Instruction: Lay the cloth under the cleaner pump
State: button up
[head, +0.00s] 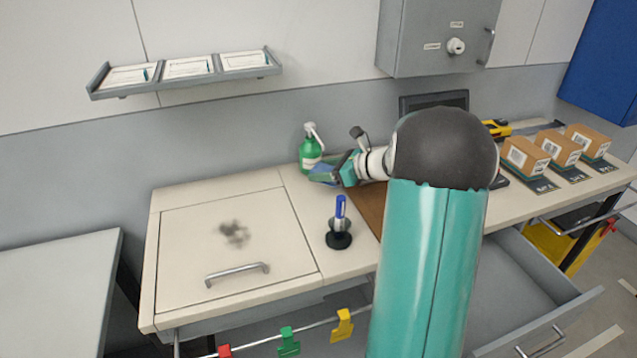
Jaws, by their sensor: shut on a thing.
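The cleaner pump (311,150) is a green bottle with a white pump head. It stands upright at the back of the bench, near the wall. A blue cloth (322,172) shows just in front of the bottle's base, at the end of my gripper (332,171). My gripper is shut on the cloth. Its fingers and part of the cloth overlap in the picture, and I cannot tell whether the cloth touches the bench or the bottle. My arm hides the bench to the right of the gripper.
A hatch with a handle (238,273) and a dark smudge lies left. Cartons (557,147) stand at the right. An open drawer (530,290) juts out below. A document rack (186,75) hangs on the wall.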

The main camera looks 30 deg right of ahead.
aim_at(318, 191)
jog(key=shift+w+a+f, duration=0.2)
jog(key=shift+w+f, duration=0.3)
jog(key=shift+f, duration=0.15)
jog(key=f, duration=0.3)
jog(key=shift+w+a+f, duration=0.15)
jog(key=shift+w, duration=0.25)
jog(key=shift+f, duration=0.25)
jog(key=shift+f, duration=0.15)
jog(key=o, duration=1)
jog(key=shift+c, duration=0.2)
jog(key=shift+r, duration=0.2)
jog(key=v, duration=1.2)
jog(key=shift+s, duration=0.15)
